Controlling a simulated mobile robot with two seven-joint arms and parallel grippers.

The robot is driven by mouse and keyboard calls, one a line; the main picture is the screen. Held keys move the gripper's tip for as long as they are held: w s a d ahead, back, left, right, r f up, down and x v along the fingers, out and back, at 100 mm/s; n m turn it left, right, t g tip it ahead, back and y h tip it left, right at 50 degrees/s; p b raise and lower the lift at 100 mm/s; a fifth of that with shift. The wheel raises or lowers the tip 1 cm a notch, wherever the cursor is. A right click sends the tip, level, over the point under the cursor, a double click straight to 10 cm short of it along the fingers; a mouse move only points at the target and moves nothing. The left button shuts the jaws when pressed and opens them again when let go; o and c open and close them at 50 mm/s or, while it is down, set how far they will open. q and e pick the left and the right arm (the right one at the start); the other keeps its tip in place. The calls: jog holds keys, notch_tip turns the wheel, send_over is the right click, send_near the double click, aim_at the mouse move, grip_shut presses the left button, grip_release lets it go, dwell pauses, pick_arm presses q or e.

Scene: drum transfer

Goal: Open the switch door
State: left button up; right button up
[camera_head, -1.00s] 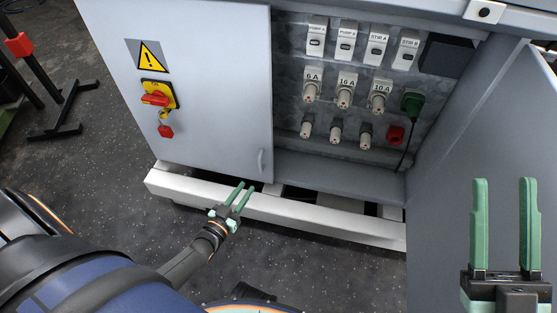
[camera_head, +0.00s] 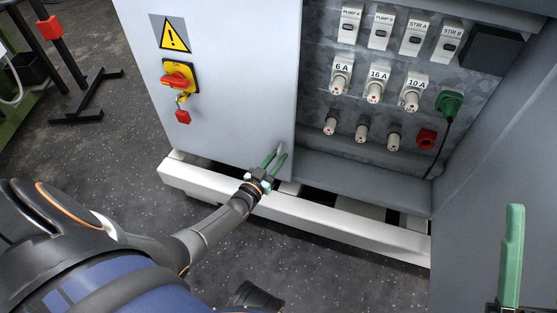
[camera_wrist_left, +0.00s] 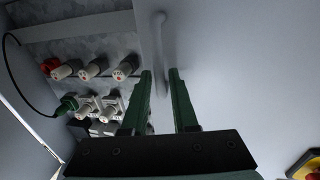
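The switch door (camera_head: 235,100) is the grey left cabinet door with a yellow warning sign and a red-and-yellow rotary switch (camera_head: 177,79). It looks closed in the head view. Its slim grey handle (camera_head: 281,148) is upright near the door's lower right edge. My left gripper (camera_head: 274,161) is at the handle with its green fingers apart. In the left wrist view the handle (camera_wrist_left: 160,45) runs down into the gap between the fingers (camera_wrist_left: 160,75); contact cannot be told. My right gripper (camera_head: 512,255) is at the lower right, one finger showing, and looks open and empty.
The cabinet's right side is open, showing labelled switches, fuse holders (camera_head: 374,85) and a green plug (camera_head: 449,103) with a black cable. Another grey door (camera_head: 490,130) stands open at the right. A white base beam (camera_head: 330,218) runs below. Dark floor lies in front.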

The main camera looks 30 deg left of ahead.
pick_arm(q)
jog(key=shift+w, duration=0.45)
jog(key=shift+c, duration=0.2)
grip_shut()
dwell(0.9)
